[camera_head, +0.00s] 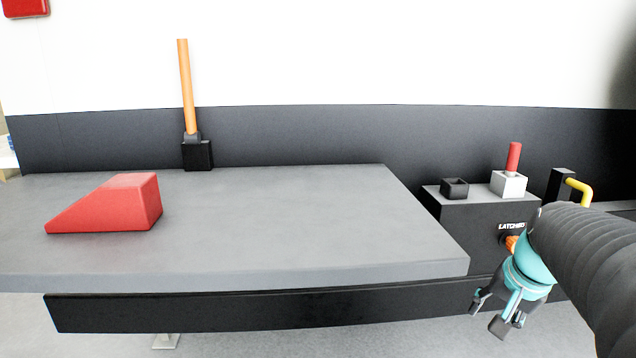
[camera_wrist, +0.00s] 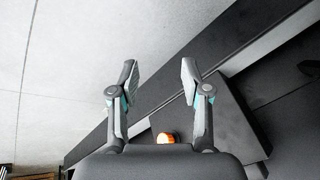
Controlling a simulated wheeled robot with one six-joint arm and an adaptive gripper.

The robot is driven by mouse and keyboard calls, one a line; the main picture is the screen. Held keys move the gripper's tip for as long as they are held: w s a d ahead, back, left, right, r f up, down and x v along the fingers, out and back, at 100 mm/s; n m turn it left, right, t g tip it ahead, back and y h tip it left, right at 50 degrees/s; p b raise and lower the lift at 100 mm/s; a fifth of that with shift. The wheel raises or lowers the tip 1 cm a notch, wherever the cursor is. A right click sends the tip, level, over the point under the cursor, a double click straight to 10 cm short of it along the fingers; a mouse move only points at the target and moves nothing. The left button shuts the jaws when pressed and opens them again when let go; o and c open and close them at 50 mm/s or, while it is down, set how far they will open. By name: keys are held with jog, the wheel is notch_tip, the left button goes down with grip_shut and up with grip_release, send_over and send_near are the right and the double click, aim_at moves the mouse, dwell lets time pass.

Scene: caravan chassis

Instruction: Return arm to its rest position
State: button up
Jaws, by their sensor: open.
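My gripper (camera_head: 490,312) hangs at the lower right in the head view, at the end of my dark arm. It is in front of the bench edge and below the table top, pointing down. In the wrist view my gripper (camera_wrist: 160,75) has its two fingers spread apart with nothing between them. Past the fingers the wrist view shows pale floor and a dark beam (camera_wrist: 165,98).
A grey table (camera_head: 300,230) holds a red wedge (camera_head: 115,205) and an orange-handled tool (camera_head: 187,90) in a black holder.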

jog(key=s+a+n+p, duration=0.1)
jog(key=s+a+n, duration=0.3)
jog(key=s+a, duration=0.2)
jog(key=s+a+f+n+t, duration=0.1)
jog(key=s+a+n, duration=0.3)
jog(key=a, duration=0.7)
jog(key=shift+s+n+p, duration=0.35)
jog(key=shift+s+n, duration=0.05)
jog(key=shift+s, duration=0.55)
jog(key=shift+c, duration=0.5)
jog(key=shift+d, duration=0.15)
